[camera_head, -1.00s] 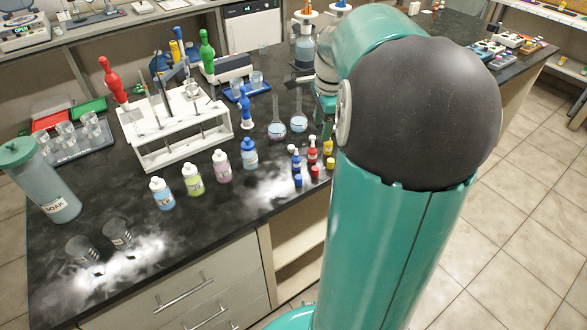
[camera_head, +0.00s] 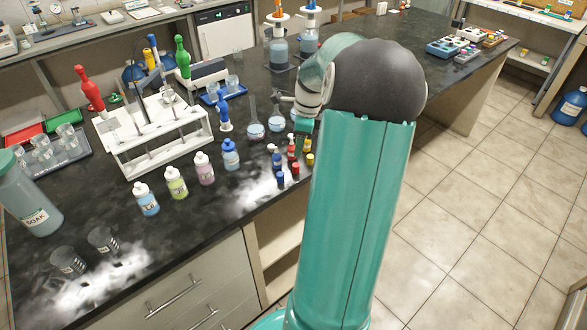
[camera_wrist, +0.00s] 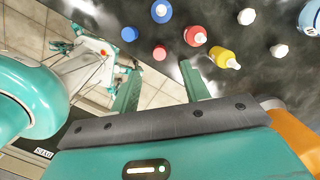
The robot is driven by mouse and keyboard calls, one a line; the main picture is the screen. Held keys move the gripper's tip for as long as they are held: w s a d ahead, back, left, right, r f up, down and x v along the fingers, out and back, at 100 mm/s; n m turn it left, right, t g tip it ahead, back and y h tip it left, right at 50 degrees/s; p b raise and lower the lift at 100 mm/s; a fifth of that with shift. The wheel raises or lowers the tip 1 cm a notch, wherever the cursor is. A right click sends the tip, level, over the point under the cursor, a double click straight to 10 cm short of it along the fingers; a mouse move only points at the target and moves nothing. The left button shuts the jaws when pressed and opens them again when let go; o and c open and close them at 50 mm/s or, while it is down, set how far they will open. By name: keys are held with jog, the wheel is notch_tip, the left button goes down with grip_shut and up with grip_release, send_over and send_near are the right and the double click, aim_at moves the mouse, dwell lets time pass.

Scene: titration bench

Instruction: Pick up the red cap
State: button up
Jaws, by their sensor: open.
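The red cap (camera_head: 295,169) stands on the dark bench near its front edge, between a blue cap (camera_head: 281,180) and a yellow cap (camera_head: 310,159). In the wrist view the red cap (camera_wrist: 159,52) shows just beyond the gap between my fingertips, apart from them. My gripper (camera_wrist: 159,68) is open and empty, its two teal fingers spread. In the head view my gripper (camera_head: 304,124) is beside the small bottles, partly hidden by my arm. The yellow cap is not clearly visible in the wrist view.
Small blue (camera_wrist: 161,11), red (camera_wrist: 195,36) and yellow (camera_wrist: 224,57) bottles stand close behind the caps. Round flasks (camera_head: 276,124) stand farther back. Larger capped bottles (camera_head: 231,155) and a white rack (camera_head: 160,145) are to the left. The bench edge drops to the floor in front.

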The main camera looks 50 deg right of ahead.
aim_at(296, 165)
jog(key=f, duration=0.7)
jog(key=shift+w+a+f, duration=0.25)
jog(key=shift+a+f, duration=0.05)
jog(key=shift+f, duration=0.1)
grip_shut()
